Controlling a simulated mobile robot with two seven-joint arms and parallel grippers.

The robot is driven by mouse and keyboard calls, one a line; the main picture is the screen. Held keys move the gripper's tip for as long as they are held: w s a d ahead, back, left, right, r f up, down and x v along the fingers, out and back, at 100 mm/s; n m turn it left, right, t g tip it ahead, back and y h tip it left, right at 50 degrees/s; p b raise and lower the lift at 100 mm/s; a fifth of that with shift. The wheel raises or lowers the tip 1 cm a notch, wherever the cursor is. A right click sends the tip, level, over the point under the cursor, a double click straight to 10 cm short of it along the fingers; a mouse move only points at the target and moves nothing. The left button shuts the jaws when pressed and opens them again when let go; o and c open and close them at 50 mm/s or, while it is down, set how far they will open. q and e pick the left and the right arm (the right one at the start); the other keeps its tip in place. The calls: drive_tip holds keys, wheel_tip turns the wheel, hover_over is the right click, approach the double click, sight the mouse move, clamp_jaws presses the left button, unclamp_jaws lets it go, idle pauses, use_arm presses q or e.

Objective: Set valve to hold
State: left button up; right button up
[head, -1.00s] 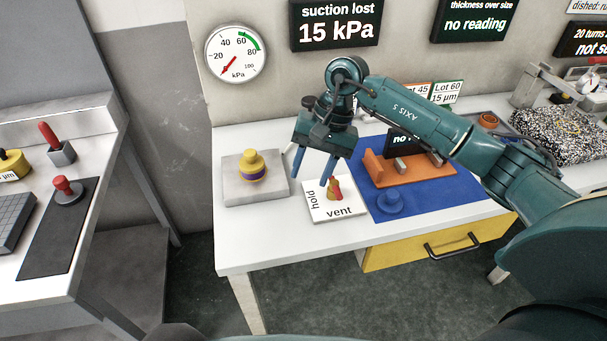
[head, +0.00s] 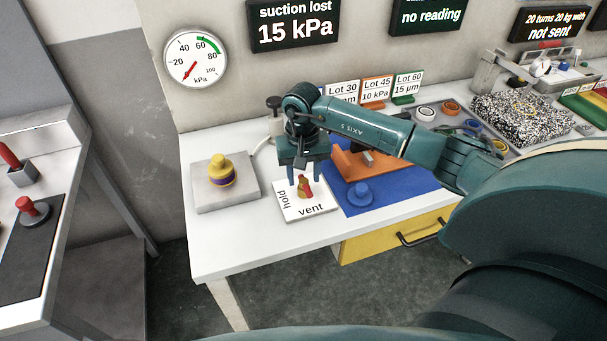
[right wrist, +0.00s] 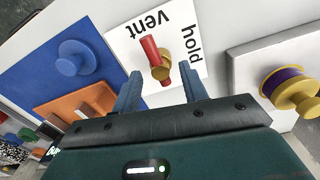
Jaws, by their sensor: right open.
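The valve (head: 304,188) is a brass-coloured body with a red lever on a white plate (head: 318,212) marked "hold" and "vent". In the right wrist view, the red lever (right wrist: 150,50) points towards the word "vent". My right gripper (head: 302,178) is open, pointing down just above the valve. In the right wrist view, its two blue fingers (right wrist: 161,78) are spread on either side of the valve; I cannot tell whether they touch it. My left gripper is not in view.
A yellow and purple knobbed piece (head: 221,172) stands on a grey block (head: 205,198) left of the plate. To the right lie a blue mat (head: 400,195), a blue knobbed piece (head: 361,194) and an orange holder (head: 350,162). The wall gauge (head: 196,59) stands near zero; a display (head: 294,22) reads 15 kPa.

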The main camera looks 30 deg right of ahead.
drive_tip(key=shift+f, duration=0.6)
clamp_jaws()
